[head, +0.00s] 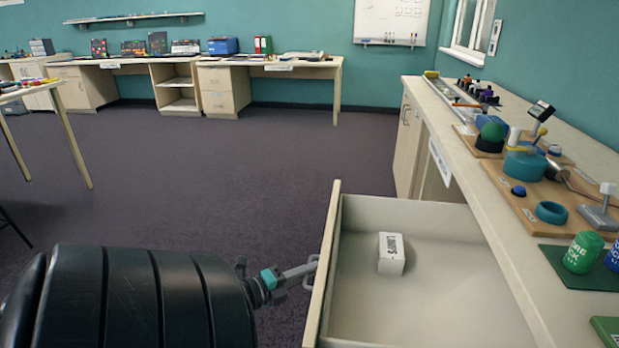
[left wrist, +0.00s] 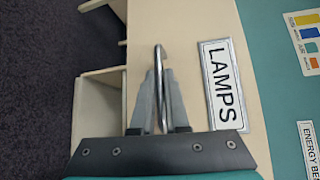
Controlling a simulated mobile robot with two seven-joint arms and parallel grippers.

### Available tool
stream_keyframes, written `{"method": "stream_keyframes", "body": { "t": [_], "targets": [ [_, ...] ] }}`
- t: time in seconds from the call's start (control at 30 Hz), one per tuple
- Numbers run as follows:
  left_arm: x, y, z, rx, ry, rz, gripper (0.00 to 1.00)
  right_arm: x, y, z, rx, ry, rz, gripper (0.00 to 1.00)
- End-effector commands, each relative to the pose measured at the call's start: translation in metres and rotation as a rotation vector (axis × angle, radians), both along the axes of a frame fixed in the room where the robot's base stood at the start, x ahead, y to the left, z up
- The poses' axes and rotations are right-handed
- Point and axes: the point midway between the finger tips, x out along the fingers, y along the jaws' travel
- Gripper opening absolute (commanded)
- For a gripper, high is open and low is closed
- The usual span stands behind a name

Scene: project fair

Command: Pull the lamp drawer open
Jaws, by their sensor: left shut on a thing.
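The lamp drawer (head: 430,297) stands pulled out from the bench at the lower right in the head view. In the left wrist view the drawer front carries a LAMPS label (left wrist: 222,85) beside the metal handle (left wrist: 159,62). My left gripper (head: 303,271) is at the outer side of the drawer front. Its fingers are closed on the handle, as the left wrist view also shows (left wrist: 158,88). My right gripper is in neither view.
The bench top (head: 480,165) along the right holds wooden boards with models, a green can (head: 583,252) and other items. Dark floor (head: 230,170) lies open to the left of the drawer. Desks (head: 225,88) stand along the far wall, and a table leg shows at left.

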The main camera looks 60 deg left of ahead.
Motion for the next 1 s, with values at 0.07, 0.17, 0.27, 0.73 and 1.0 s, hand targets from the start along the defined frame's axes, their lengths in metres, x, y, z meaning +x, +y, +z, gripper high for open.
{"method": "stream_keyframes", "body": {
  "t": [0.07,0.17,0.27,0.73,1.0],
  "targets": [
    [0.0,0.0,-0.001,0.0,0.002,-0.001,0.16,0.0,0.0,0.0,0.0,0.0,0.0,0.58],
    [0.0,-0.001,-0.001,0.0,0.002,-0.001,0.27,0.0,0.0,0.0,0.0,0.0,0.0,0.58],
    [0.0,0.0,-0.001,0.0,0.001,0.0,0.38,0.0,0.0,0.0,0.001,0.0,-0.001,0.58],
    [-0.01,-0.002,0.002,-0.001,0.001,0.0,0.42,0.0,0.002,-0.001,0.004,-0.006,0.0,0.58],
    [-0.051,-0.005,0.009,-0.002,0.003,0.002,0.42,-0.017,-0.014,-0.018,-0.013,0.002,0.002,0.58]
  ]
}}
